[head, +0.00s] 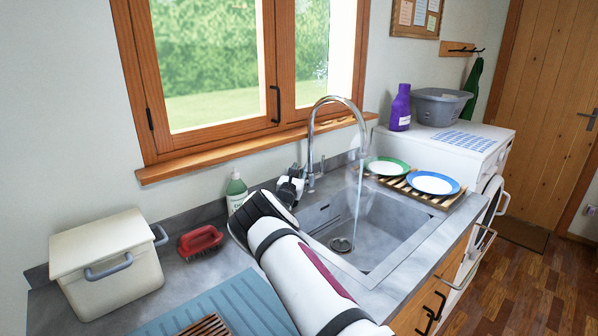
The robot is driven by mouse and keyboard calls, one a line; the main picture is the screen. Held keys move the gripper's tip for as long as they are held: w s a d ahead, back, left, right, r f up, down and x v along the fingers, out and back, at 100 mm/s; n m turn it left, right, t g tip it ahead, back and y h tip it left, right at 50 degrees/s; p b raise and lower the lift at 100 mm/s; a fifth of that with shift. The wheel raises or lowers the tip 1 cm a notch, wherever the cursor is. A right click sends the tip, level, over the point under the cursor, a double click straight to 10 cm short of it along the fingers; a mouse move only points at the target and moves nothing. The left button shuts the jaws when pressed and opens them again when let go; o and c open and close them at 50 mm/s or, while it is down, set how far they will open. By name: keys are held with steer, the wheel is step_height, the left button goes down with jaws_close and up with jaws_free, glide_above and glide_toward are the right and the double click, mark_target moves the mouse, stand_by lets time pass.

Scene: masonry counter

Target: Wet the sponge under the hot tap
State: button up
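The chrome tap (314,140) arches over the grey sink (398,225). A stream of water (357,205) runs from its spout into the basin, with a faint pale haze around the upper part. I cannot see a sponge; my arm covers part of the counter and the sink's left side. My gripper (291,184) is at the back of the counter, just left of the tap's base. It is small and partly hidden by my arm, so I cannot tell whether it is open, touches the tap, or holds anything.
A green soap bottle (236,190), red brush (200,241) and cream bin (105,262) stand left of my arm. A blue ribbed mat (215,302) lies in front. Two plates (433,183) rest on a slatted rack right of the sink. The window sill is behind.

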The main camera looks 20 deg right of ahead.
stand_by(0.3)
steer(key=v, duration=1.2)
